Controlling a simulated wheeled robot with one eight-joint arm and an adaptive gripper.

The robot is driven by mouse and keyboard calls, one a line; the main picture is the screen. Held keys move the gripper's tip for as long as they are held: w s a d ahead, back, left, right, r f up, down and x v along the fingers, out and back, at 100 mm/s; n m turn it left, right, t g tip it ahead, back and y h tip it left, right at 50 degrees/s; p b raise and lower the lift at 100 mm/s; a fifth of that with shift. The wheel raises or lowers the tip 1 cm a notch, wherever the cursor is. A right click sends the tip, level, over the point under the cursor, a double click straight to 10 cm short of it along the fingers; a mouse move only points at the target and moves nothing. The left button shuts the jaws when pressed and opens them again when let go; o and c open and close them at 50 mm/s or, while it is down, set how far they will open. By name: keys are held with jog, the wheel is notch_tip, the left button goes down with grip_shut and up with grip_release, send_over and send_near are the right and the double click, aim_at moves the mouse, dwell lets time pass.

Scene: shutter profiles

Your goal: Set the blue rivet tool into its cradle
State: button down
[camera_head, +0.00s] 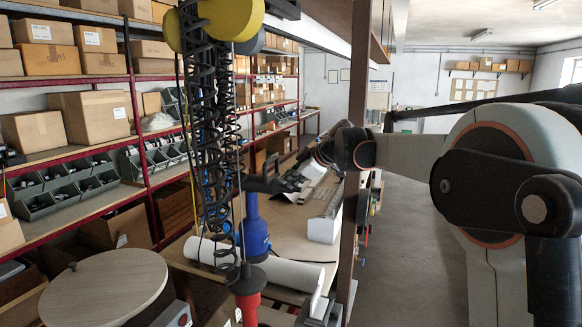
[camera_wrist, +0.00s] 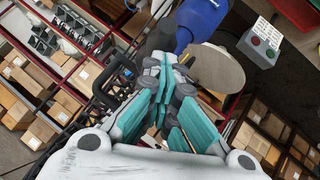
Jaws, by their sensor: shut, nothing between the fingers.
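The blue rivet tool (camera_head: 253,232) hangs or stands upright beside the coiled hoses in the head view, with a dark upper part beside my gripper (camera_head: 284,186). In the wrist view the blue body (camera_wrist: 198,20) is just beyond the tips of my gripper (camera_wrist: 165,65). The teal finger pads are together, with nothing between them. Whether the fingertips touch the tool I cannot tell. A grey bracket-like piece (camera_head: 322,310) stands at the bench's near edge; whether it is the cradle is not clear.
A red tool (camera_head: 247,285) hangs on the coiled hoses (camera_head: 205,120) close by. A round wooden stool top (camera_head: 103,288) is at lower left. Shelves with boxes and bins line the left. The floor at right is partly clear.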

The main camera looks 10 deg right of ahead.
notch_tip(320, 180, down, 41)
jog(key=b, duration=2)
jog(key=shift+f, duration=0.15)
